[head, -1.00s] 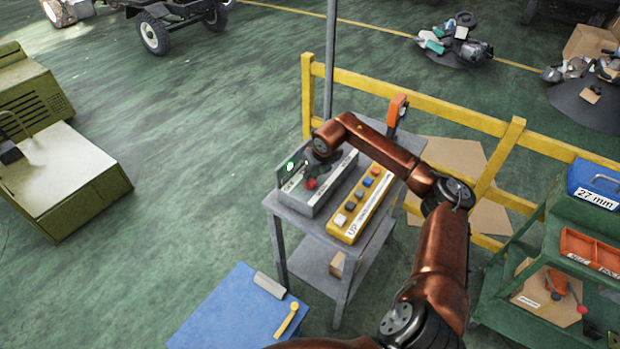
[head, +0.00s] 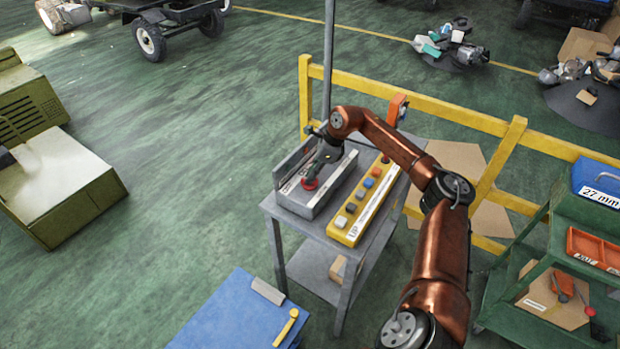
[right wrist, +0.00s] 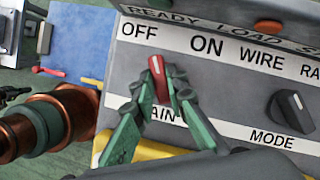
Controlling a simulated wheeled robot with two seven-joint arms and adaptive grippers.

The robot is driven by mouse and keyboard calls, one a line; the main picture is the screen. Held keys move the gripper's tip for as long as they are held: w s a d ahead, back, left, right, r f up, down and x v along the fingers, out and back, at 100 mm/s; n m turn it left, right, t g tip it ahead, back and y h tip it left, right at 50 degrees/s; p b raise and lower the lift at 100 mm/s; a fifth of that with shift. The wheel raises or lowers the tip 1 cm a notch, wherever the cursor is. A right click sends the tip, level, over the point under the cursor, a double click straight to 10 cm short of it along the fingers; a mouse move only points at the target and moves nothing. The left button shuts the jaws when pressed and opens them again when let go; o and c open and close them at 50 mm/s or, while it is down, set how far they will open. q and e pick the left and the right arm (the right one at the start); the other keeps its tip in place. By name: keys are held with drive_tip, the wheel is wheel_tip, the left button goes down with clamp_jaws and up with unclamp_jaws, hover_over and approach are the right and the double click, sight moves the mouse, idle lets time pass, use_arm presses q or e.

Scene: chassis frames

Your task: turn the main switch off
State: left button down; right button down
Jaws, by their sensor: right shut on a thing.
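The main switch is a red knob (right wrist: 158,78) with a white mark, on a grey control box (head: 338,187). In the right wrist view its mark points up and slightly left, toward the OFF label (right wrist: 138,30); the ON label (right wrist: 207,46) is to the right. My right gripper (right wrist: 160,90) is shut on the knob, one fingertip on each side. In the head view the right gripper (head: 314,174) reaches down onto the red knob (head: 309,184). The label below the knob is partly hidden by the fingers. My left gripper is not in view.
A black MODE knob (right wrist: 291,110) is to the right of the red one. A yellow pendant (head: 350,228) with several buttons lies beside the box on a grey stand (head: 325,234). A yellow railing (head: 440,111) runs behind; a green cart (head: 500,290) stands right.

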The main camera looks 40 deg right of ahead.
drive_tip(key=shift+w+d+n+g+y+b, duration=0.1)
drive_tip(key=shift+n+g+y+b, duration=0.35)
drive_tip(key=shift+n, duration=1.25)
drive_tip(key=shift+g, duration=0.25)
drive_tip(key=c, duration=1.9)
unclamp_jaws()
drive_tip(key=shift+c, duration=0.2)
drive_tip(key=v, duration=1.2)
